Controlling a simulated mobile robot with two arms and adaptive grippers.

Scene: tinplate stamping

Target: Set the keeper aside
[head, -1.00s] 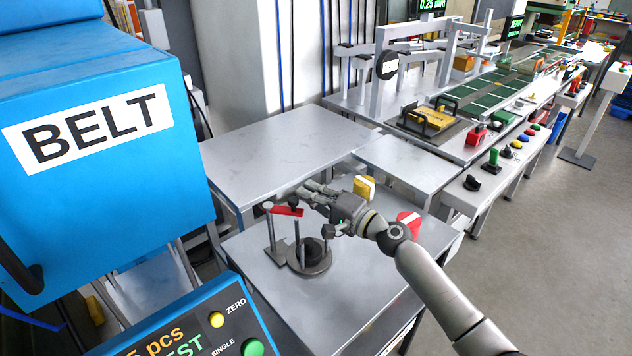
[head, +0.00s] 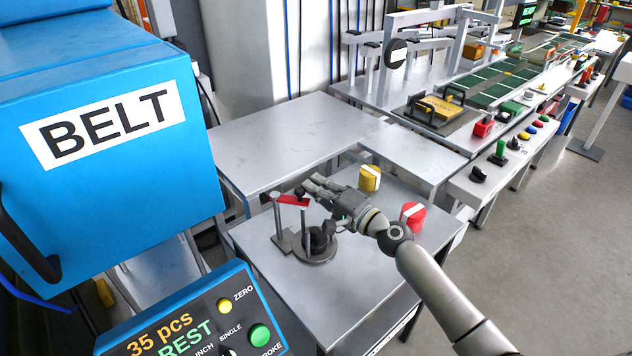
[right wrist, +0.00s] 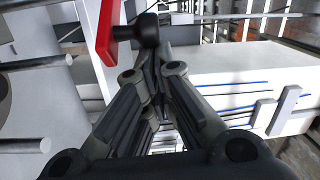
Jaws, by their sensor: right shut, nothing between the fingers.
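The keeper (head: 292,201) seems to be the red bar with a black knob (head: 299,190). It lies across the tops of two thin upright posts on the grey table. In the right wrist view the red bar (right wrist: 107,38) and its knob (right wrist: 146,28) are at the top left, close beyond the fingertips. My right gripper (head: 310,183) is shut and empty, just right of the knob; it also shows in the right wrist view (right wrist: 156,62). I cannot tell whether it touches the knob. My left gripper is not in view.
Below the bar are a round dark base (head: 317,252) and a black cylinder (head: 318,239). The table front (head: 345,290) is clear. A blue control box (head: 190,318) stands at front left.

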